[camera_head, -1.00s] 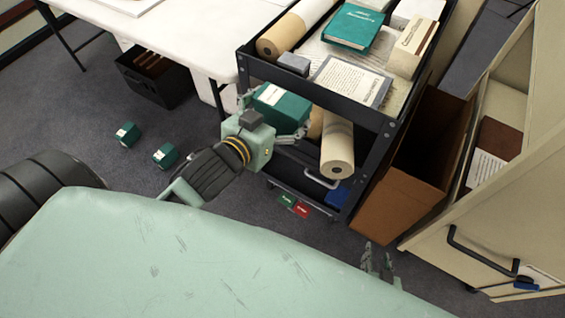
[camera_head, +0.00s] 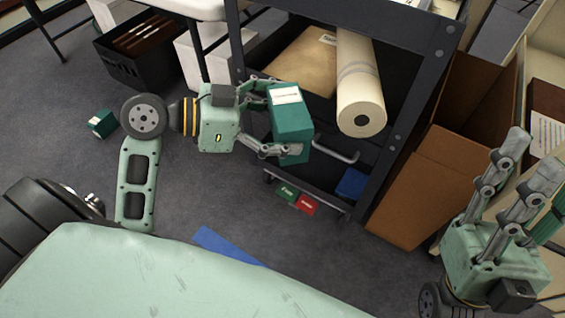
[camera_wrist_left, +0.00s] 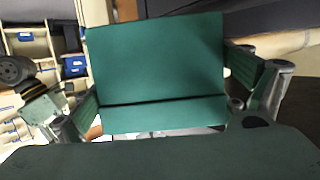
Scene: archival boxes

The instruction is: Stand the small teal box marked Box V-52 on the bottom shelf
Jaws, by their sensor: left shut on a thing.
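The teal box (camera_head: 291,120) with a white label is held in the fingers of my left gripper (camera_head: 276,119), in front of the dark cart. The label's writing is too small to read. In the left wrist view the box (camera_wrist_left: 160,65) fills the space between the fingers, with a dark seam across its lower part. The cart's inner shelf (camera_head: 268,55) holds a folder and a paper roll. Below it are a drawer handle (camera_head: 336,152) and a low bottom ledge (camera_head: 315,200). My right gripper (camera_head: 535,157) is at the right edge, fingers apart and empty.
The paper roll (camera_head: 360,95) sticks out of the cart's front. Green (camera_head: 287,192) and red (camera_head: 306,204) labelled pieces lie by the cart's foot. A brown open box (camera_head: 425,190) stands to its right. A small teal box (camera_head: 101,123) lies on the floor at left.

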